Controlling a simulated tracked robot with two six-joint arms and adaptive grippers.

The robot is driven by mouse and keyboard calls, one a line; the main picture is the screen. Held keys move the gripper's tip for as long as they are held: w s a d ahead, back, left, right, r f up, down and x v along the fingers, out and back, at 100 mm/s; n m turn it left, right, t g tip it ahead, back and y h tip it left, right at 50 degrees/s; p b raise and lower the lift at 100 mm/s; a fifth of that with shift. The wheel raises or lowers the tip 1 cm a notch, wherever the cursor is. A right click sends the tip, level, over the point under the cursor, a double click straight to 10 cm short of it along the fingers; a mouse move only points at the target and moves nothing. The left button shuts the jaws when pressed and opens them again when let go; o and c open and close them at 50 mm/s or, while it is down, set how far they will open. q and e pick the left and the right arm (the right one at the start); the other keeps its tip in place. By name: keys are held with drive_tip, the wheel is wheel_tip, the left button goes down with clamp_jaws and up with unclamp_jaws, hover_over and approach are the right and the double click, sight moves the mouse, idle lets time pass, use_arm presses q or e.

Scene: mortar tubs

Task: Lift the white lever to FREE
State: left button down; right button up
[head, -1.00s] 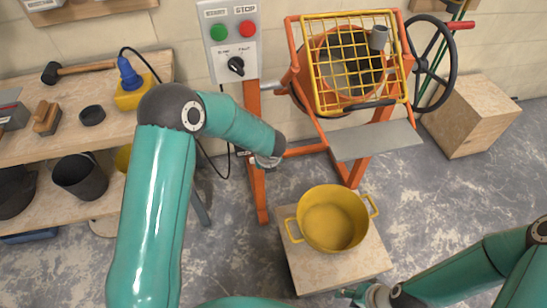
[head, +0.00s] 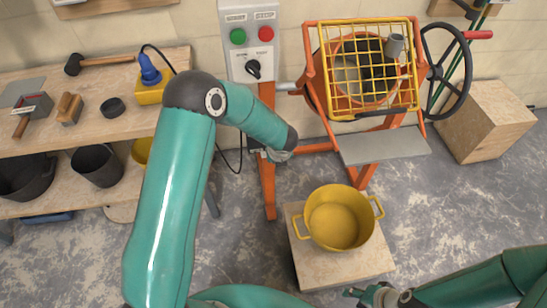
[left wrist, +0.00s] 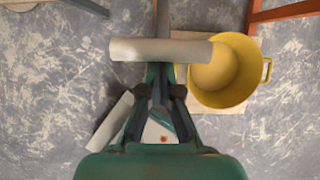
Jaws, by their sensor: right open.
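In the left wrist view a pale grey-white bar (left wrist: 135,50) lies crosswise at my left gripper (left wrist: 160,72), with a stem running up from it. It may be the white lever, but no FREE marking is readable. The bar covers the fingertips, so I cannot tell whether they are shut on it. In the head view my left arm reaches beside the orange stand (head: 268,190) below the control panel; no white lever can be made out there. My right gripper (head: 357,292) is open and empty at the bottom, near the wooden block.
A yellow pot (head: 340,217) stands on a wooden block (head: 345,265). The mixer with its yellow grid (head: 365,65) and black handwheel (head: 468,75) is behind. The control panel (head: 250,40) has green and red buttons. A shelf (head: 140,120) with tools is left.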

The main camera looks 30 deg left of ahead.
use_arm(q)
wheel_tip(320, 180, down, 4)
drive_tip(key=s+d+r+b, duration=0.1)
drive_tip(key=s+d+b, duration=0.1)
drive_tip(key=b, duration=0.3)
drive_tip(key=p+v, duration=0.2)
drive_tip(key=v, duration=0.8)
drive_tip(key=shift+a+r, duration=0.3)
drive_tip(key=shift+r, duration=0.05)
drive_tip(key=shift+a, duration=0.1)
